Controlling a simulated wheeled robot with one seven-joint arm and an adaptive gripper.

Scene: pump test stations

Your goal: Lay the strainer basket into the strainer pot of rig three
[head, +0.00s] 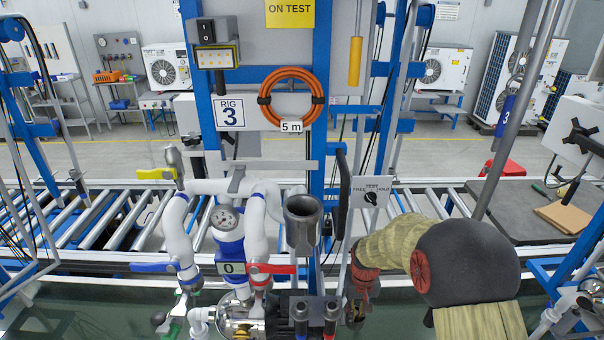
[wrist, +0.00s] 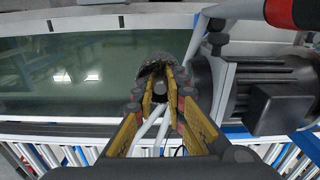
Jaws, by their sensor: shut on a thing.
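The strainer pot (head: 302,226) of rig three is a dark grey, open-topped cup. It stands upright in the middle of the head view, right of the white pipes. My gripper (head: 357,298) is low and to the right of the pot, apart from it. In the wrist view my gripper (wrist: 160,88) is shut on the strainer basket (wrist: 153,66), a dark, rounded, mesh-like thing between and beyond the yellow-lined fingers. The fingers hide much of it. In the head view the basket (head: 354,317) is small and dark below my gripper. The pot's inside is mostly hidden.
The rig 3 sign (head: 230,113) hangs above the pipes. A black motor (wrist: 272,95) lies right of my gripper.

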